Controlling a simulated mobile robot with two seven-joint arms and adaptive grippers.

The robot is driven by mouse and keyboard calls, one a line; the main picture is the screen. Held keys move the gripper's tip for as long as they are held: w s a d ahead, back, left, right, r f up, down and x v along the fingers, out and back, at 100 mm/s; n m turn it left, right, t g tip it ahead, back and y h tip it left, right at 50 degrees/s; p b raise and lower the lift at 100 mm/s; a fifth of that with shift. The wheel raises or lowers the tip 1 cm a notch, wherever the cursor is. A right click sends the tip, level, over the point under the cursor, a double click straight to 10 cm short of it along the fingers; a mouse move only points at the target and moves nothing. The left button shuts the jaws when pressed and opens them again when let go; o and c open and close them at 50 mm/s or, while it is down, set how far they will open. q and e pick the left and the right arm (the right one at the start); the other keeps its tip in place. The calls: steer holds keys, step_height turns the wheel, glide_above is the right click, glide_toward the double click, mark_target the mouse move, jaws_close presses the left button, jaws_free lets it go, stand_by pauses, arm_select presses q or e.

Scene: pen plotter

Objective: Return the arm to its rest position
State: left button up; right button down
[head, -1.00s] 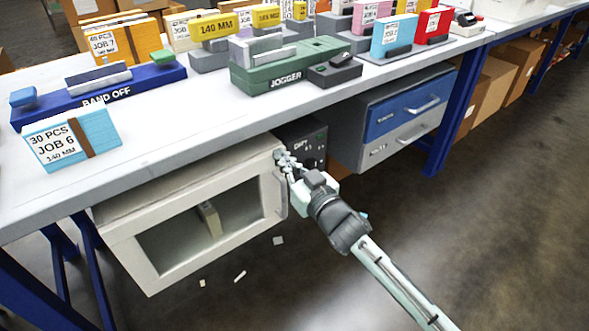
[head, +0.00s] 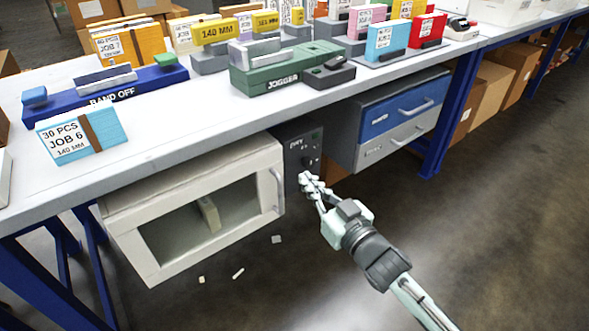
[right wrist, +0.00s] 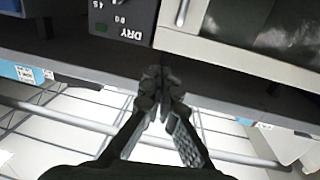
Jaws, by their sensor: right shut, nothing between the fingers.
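My right gripper (head: 308,181) is in front of the dark control panel marked DRY (head: 303,157), to the right of the cream cabinet (head: 212,262) under the bench. Its fingers are together with nothing between them. The cabinet's windowed door looks shut, with its handle (head: 278,190) left of the gripper and apart from it. A pale block (head: 208,214) shows behind the window. In the right wrist view the shut fingertips (right wrist: 160,80) point toward the panel (right wrist: 122,20), which appears upside down, and the cabinet's handle (right wrist: 183,12). My left gripper is not in view.
The bench top (head: 190,130) carries a blue BAND OFF device (head: 105,94), a green jogger (head: 285,72) and a light blue JOB 6 stack (head: 82,136). A drawer unit (head: 400,118) hangs at right. Paper scraps (head: 238,273) lie on the floor, which is open at right.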

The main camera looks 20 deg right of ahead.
steer(key=s+d+f+m+g+h+p, duration=0.1)
steer(key=s+d+f+g+h, duration=0.15)
steer(key=s+f, duration=0.2)
steer(key=s+d+f+g+h, duration=0.1)
steer(key=s+d+f+g, duration=0.2)
steer(key=f, duration=0.3)
steer(key=s+d+f+m+g+h+p, duration=0.1)
steer(key=s+d+f+g+h, duration=0.15)
steer(key=f, duration=0.25)
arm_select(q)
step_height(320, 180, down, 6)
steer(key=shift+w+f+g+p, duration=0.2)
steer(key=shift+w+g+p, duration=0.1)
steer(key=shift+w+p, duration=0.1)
arm_select(e)
steer(key=s+f+g, duration=0.6)
steer(key=s+f, duration=0.2)
steer(key=s, duration=0.5)
steer(key=shift+s+d+n, duration=0.3)
steer(key=shift+d+n, duration=0.1)
steer(key=shift+d, duration=0.05)
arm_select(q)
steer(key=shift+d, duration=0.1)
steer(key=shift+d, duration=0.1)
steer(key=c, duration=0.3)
arm_select(e)
steer(key=shift+r, duration=0.1)
